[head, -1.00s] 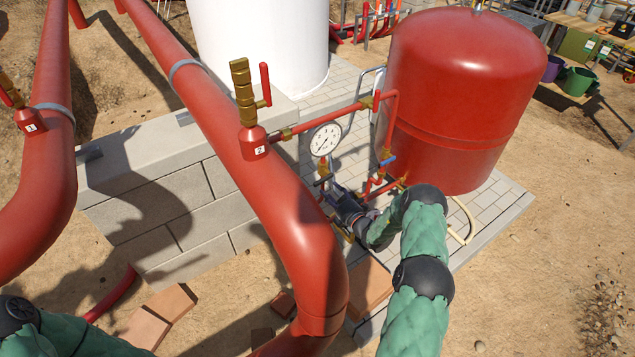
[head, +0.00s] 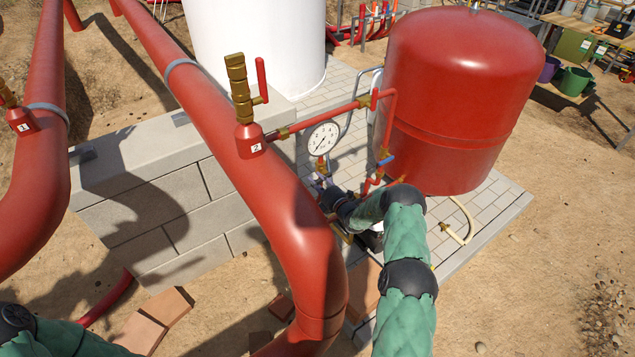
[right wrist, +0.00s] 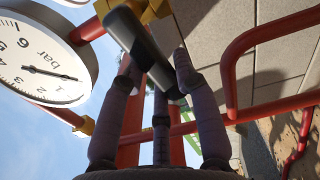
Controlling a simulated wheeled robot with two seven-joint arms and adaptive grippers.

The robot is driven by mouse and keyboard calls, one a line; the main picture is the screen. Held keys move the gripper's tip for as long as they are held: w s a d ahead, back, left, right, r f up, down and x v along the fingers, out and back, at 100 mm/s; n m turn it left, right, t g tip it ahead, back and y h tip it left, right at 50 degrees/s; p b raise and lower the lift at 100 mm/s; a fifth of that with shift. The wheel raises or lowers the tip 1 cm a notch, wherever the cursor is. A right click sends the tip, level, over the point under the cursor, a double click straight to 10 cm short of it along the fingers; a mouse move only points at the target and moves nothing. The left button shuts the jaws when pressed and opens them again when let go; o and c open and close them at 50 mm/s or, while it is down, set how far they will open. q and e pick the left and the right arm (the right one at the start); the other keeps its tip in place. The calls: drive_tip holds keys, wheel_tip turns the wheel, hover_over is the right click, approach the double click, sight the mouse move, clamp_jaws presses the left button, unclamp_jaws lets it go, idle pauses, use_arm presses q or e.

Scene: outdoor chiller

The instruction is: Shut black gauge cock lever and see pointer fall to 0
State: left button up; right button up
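The white round pressure gauge (head: 324,138) stands on red pipework between the red pipe and the red tank. The right wrist view shows its dial (right wrist: 38,58) marked "bar", seen rotated, with the dark pointer off toward the dial's right side; its exact reading is unclear. A dark grey-black lever (right wrist: 140,42) crosses slantwise among the three fingers of my right gripper (right wrist: 156,75), overlapping the left fingertip. I cannot tell whether the fingers press on it. In the head view my right gripper (head: 332,200) is small and partly hidden below the gauge. My left gripper is outside the view.
A thick red pipe (head: 290,215) with a brass vent (head: 240,90) bends down left of my right arm. The red tank (head: 455,95) stands on pale paving at right. A low block wall (head: 150,205) is behind the pipe. A blue-handled valve (head: 386,160) sits near the tank.

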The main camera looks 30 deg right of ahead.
clamp_jaws()
drive_tip(key=shift+r+m, duration=0.35)
drive_tip(key=shift+m, duration=0.55)
drive_tip(key=o, duration=0.8)
unclamp_jaws()
drive_tip(key=s, duration=1.2)
drive_tip(key=shift+d, duration=0.45)
